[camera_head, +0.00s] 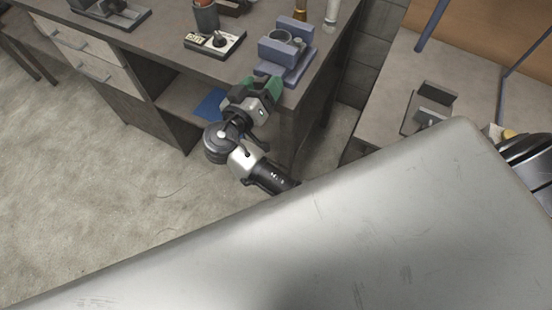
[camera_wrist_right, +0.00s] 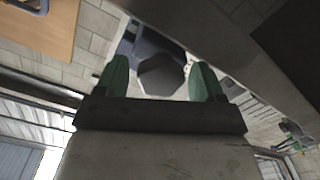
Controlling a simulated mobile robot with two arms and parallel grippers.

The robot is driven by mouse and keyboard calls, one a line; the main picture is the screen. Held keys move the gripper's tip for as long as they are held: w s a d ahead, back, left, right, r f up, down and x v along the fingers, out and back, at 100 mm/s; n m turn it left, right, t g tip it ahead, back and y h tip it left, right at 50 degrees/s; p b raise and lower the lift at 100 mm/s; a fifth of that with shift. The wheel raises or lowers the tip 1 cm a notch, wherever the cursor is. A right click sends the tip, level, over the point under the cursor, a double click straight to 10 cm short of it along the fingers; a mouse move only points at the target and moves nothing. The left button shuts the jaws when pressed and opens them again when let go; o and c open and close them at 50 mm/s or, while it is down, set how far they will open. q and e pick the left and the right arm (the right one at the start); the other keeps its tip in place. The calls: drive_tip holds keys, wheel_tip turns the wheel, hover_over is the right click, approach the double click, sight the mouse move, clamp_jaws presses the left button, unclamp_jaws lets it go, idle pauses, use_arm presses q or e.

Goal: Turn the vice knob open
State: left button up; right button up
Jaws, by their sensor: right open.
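The blue-grey vice (camera_head: 288,48) stands at the near right corner of the dark desk. My right gripper (camera_head: 266,84), with green fingers, is just in front of the vice at the desk edge and hides part of its front. In the right wrist view my open gripper (camera_wrist_right: 161,82) has one green finger on each side of the grey, many-sided vice knob (camera_wrist_right: 160,72). Gaps show between the knob and both fingers. I cannot tell how deep the knob sits between them. Part of the blue vice body shows behind the knob. My left gripper is not in view.
A bottle (camera_head: 301,11) stands behind the vice. A second table (camera_head: 455,75) is at the right. The floor (camera_head: 90,180) at the left is clear.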

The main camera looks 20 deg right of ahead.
drive_tip(key=shift+m, duration=1.2)
drive_tip(key=shift+d+m, duration=0.1)
drive_tip(key=shift+m, duration=1.1)
drive_tip(key=shift+s+a+f+m, duration=0.15)
drive_tip(key=shift+a+m, duration=0.1)
drive_tip(key=shift+m, duration=0.25)
drive_tip(key=b+v, duration=0.3)
drive_tip(key=v, duration=0.7)
wheel_tip(320, 180, down, 20)
drive_tip(key=w+d+n+y+p, duration=0.1)
drive_tip(key=w+n+y, duration=0.1)
drive_tip(key=n+y, duration=0.6)
drive_tip(key=s+d+f+n+g+y, duration=0.1)
drive_tip(key=s+d+f+n+g, duration=0.1)
drive_tip(key=s+f, duration=0.3)
drive_tip(key=s+d+f+n+g+y, duration=0.1)
drive_tip(key=s+d+f+n+g, duration=0.1)
drive_tip(key=f, duration=1.1)
drive_tip(key=shift+s+f+n+g, duration=0.2)
drive_tip(key=shift+s+n+g, duration=0.6)
drive_tip(key=shift+s+n, duration=0.6)
drive_tip(key=shift+s+d, duration=0.1)
drive_tip(key=shift+s, duration=0.05)
